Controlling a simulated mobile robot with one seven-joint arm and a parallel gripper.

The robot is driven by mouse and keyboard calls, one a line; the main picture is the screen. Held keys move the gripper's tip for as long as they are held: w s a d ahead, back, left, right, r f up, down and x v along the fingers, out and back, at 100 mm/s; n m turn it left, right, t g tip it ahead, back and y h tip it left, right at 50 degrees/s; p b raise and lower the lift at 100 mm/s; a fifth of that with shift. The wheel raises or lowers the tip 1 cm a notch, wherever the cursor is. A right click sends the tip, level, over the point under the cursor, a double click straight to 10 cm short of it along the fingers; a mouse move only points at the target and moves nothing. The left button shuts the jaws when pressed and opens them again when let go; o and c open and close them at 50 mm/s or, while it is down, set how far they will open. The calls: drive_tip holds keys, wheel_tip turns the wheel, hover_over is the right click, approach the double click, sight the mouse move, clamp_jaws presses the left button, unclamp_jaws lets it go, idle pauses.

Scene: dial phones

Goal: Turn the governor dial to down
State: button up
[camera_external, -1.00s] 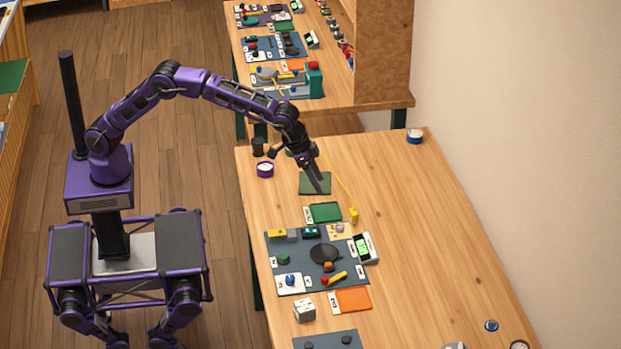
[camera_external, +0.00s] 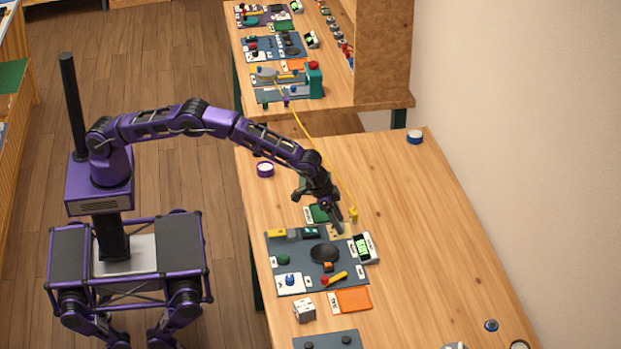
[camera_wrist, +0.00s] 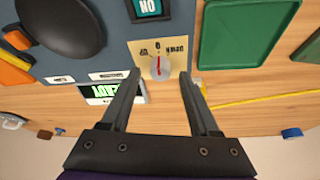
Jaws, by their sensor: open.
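The governor dial (camera_wrist: 159,67) is a small pale round knob with a red pointer line, on a cream plate (camera_wrist: 145,48). The plate carries "up", "0" and "down" marks, seen upside down in the wrist view. The pointer aims at the 0, between the two words. In the external view the cream plate (camera_external: 335,231) is partly hidden by my gripper. My gripper (camera_wrist: 159,74) is open and empty. Its fingertips appear on either side of the dial in the wrist view; whether they are level with it or above it I cannot tell.
A lit green readout (camera_wrist: 108,93) stands close to the left finger. A black round disc (camera_wrist: 60,22), a dark switch panel (camera_wrist: 147,8) and a green tray (camera_wrist: 250,45) surround the plate. A yellow cord (camera_wrist: 265,98) crosses the table. The right side of the table is mostly clear.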

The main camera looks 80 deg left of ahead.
drive_tip(key=shift+w+f, duration=0.15)
drive_tip(key=shift+f, duration=0.15)
clamp_jaws()
idle(0.5)
drive_tip(key=m+h+b, duration=0.1)
drive_tip(key=m, duration=0.2)
drive_tip(key=shift+a+m, duration=0.1)
drive_tip(key=shift+m, duration=0.3)
drive_tip(key=m+g, duration=0.1)
drive_tip(key=m, duration=0.1)
drive_tip(key=m+h, duration=0.1)
drive_tip(key=m, duration=0.1)
drive_tip(key=shift+w+m+g+h, duration=0.1)
drive_tip(key=shift+m+g+h, duration=0.2)
drive_tip(key=shift+m+g, duration=0.1)
